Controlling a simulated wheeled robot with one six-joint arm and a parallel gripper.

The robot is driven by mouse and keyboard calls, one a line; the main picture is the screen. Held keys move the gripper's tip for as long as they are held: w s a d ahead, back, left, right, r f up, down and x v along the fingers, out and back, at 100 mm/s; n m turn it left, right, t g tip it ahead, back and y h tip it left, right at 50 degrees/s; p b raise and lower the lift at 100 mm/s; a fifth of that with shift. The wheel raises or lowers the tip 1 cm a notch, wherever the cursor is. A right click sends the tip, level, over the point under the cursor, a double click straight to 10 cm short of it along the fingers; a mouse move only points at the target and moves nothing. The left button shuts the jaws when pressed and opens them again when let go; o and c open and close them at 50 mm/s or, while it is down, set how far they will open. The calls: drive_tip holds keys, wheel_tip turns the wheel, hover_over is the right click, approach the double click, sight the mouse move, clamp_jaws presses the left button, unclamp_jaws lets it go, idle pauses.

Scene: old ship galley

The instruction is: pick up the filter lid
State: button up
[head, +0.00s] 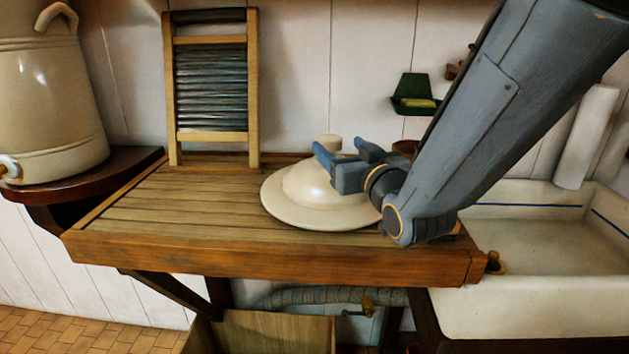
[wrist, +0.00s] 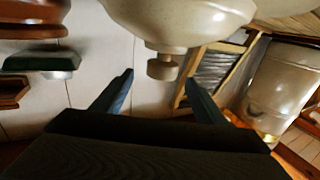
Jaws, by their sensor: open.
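The filter lid (head: 298,200) is a cream dome with a wide flat rim and a round knob (head: 329,142) on top. It lies rim down on the slatted wooden board. My gripper (head: 346,152) is open and empty, at the right of the knob at about its height. The arm hides the right part of the lid's rim. In the wrist view, which is turned over, the lid (wrist: 180,20) is at the top and its knob (wrist: 162,68) shows between my two fingertips (wrist: 158,82). I cannot tell whether the knob is between the fingers or just beyond them.
A washboard (head: 211,90) leans on the wall behind the draining board (head: 160,215). A cream crock (head: 55,95) stands on a shelf at the left. A green soap holder (head: 414,95) hangs on the wall. A white sink (head: 540,300) is at the right. The board's left half is clear.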

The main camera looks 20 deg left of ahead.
sight(334, 148)
drive_tip(key=shift+f+p+x, duration=0.2)
drive_tip(key=shift+p+x, duration=0.2)
drive_tip(key=shift+x, duration=0.6)
drive_tip(key=shift+f+p+x, duration=0.15)
drive_tip(key=shift+p+x, duration=0.2)
drive_tip(key=shift+x, duration=0.65)
drive_tip(key=shift+f+p+x, duration=0.2)
drive_tip(key=shift+p+x, duration=0.2)
drive_tip(key=shift+x, duration=0.6)
drive_tip(key=shift+s+a, duration=0.15)
clamp_jaws()
drive_tip(key=shift+r, duration=0.15)
